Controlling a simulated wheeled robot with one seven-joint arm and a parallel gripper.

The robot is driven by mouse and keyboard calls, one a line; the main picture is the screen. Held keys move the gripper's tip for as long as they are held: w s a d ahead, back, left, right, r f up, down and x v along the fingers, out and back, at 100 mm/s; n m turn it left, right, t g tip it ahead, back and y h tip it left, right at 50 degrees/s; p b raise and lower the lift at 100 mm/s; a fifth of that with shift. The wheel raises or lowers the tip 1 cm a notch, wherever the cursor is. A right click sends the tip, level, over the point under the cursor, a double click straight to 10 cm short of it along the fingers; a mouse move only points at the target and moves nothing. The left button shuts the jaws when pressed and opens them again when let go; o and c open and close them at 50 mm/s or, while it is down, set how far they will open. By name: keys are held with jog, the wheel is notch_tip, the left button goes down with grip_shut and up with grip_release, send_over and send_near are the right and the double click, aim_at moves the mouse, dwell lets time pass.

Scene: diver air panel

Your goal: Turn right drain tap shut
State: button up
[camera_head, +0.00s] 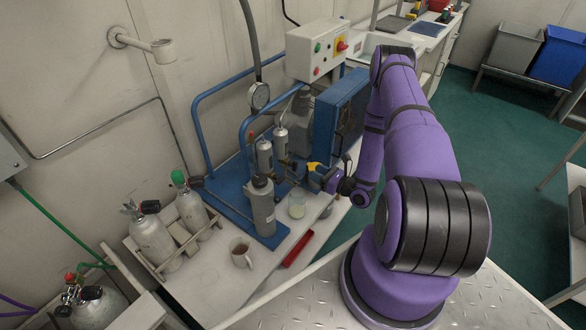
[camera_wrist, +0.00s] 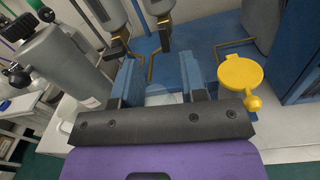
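Two grey filter cylinders stand on the blue frame, the left (camera_head: 265,155) and the right (camera_head: 281,140). In the wrist view the right cylinder (camera_wrist: 158,7) has a dark fitting with a thin brass pipe, the right drain tap (camera_wrist: 164,34), below it. A similar dark fitting, the left drain tap (camera_wrist: 117,46), sits under the other cylinder. How far each tap is turned is unclear. My gripper (camera_wrist: 162,82) is open, its two blue-tipped fingers apart with nothing gripped. It points toward the taps, apart from them. In the head view my gripper (camera_head: 313,178) is small and partly hidden.
A yellow round-headed part (camera_wrist: 241,73) is close right of my fingers. A large grey bottle (camera_head: 261,205) stands front left. A beaker (camera_head: 297,205), a mug (camera_head: 241,254) and a red tray (camera_head: 298,248) are on the bench. A blue box (camera_head: 338,115) stands behind.

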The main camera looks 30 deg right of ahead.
aim_at(295, 164)
jog(key=shift+m+h, duration=0.3)
jog(key=x, duration=0.6)
jog(key=f+x, duration=0.1)
jog(key=x, duration=0.3)
grip_shut()
